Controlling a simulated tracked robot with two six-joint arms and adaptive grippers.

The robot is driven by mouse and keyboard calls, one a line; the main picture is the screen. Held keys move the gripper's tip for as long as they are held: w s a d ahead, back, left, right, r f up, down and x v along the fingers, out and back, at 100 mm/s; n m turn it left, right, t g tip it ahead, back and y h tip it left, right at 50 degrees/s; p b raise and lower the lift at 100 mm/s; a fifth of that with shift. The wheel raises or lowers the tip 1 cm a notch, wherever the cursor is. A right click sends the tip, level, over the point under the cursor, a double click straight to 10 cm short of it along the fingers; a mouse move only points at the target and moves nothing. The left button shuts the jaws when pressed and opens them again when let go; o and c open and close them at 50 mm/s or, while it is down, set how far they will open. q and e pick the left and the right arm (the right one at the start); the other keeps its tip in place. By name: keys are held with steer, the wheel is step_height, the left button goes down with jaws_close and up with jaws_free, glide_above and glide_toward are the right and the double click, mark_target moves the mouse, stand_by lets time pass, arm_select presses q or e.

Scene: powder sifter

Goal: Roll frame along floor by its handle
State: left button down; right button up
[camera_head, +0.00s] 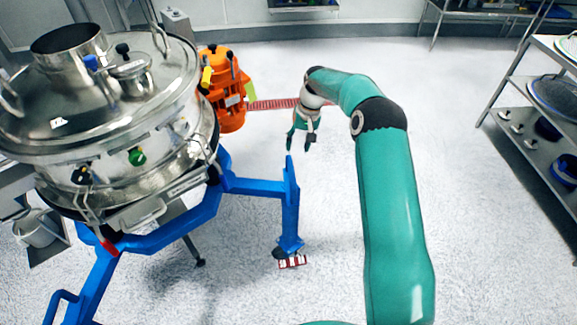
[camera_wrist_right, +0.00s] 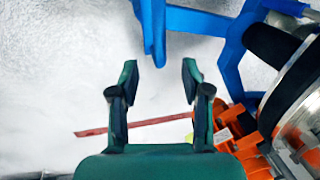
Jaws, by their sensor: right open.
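The blue frame (camera_head: 248,187) stands on the floor and carries the steel sifter (camera_head: 120,150). A blue bent bar like a handle (camera_head: 62,305) shows at its lower left. Its right post (camera_head: 290,205) ends at a caster near the floor. My right gripper (camera_head: 298,148) is open and empty, just above the top of that post in the head view. In the right wrist view my gripper (camera_wrist_right: 158,78) has its fingers apart, and the blue frame (camera_wrist_right: 152,32) shows beyond the fingertips, apart from them. My left gripper is not in view.
An orange motor (camera_head: 222,90) is beside the sifter, with a red strip (camera_head: 272,104) on the floor behind. A red and white block (camera_head: 293,262) lies at the caster. A steel shelf rack (camera_head: 535,120) stands at the right. A bucket (camera_head: 40,230) is at the left. The floor between is clear.

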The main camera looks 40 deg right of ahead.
mark_target(291, 167)
steer(key=f, duration=0.3)
steer(key=a+f+p, duration=0.1)
steer(key=f, duration=0.3)
steer(key=w+f, duration=0.1)
steer(key=f, duration=0.2)
steer(key=shift+a+f+p, duration=0.2)
steer(key=shift+a+p, duration=0.15)
jaws_close()
